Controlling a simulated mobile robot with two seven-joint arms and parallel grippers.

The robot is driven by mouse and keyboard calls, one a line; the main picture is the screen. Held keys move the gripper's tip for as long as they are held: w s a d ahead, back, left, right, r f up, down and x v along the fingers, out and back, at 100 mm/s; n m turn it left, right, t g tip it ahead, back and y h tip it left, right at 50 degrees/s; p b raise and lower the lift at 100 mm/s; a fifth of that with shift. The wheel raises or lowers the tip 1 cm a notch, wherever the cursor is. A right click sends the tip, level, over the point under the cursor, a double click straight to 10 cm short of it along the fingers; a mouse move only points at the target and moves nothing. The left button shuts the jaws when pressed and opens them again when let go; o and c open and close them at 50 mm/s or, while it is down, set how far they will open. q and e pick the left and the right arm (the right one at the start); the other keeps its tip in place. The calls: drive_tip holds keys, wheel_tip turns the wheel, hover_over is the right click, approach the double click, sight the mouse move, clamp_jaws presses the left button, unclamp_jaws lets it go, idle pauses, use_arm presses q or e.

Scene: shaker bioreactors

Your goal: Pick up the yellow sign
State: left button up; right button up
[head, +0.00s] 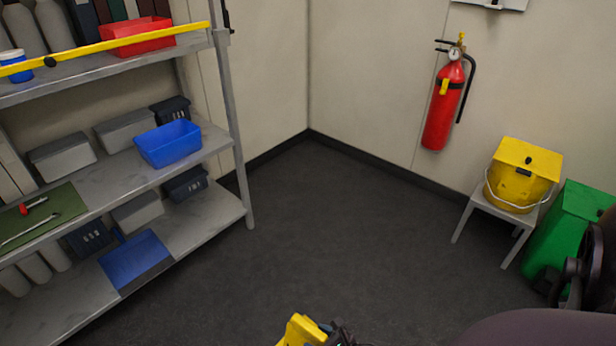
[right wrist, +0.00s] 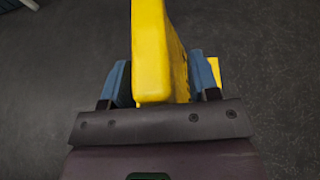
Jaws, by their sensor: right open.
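The yellow sign (right wrist: 152,50) stands upright between the two blue-padded fingers of my right gripper (right wrist: 163,80) in the right wrist view. The gripper is open, with one finger on each side of the sign. I cannot tell whether either finger touches it. A second bit of yellow (right wrist: 214,68) shows beside the right-hand finger. In the head view, the top of the sign (head: 301,330) shows at the bottom edge, with part of my right gripper (head: 338,332) beside it. The sign's lower part is hidden there. My left gripper is in neither view.
A grey shelf rack (head: 205,217) with bins stands at left, with a yellow bar along its upper shelf. A red extinguisher (head: 441,112) hangs on the wall. A yellow bucket (head: 520,180) sits on a small stool beside a green bin (head: 562,232). The mid floor is clear.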

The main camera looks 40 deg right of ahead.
clamp_jaws()
drive_tip(key=shift+r, duration=0.15)
idle(0.4)
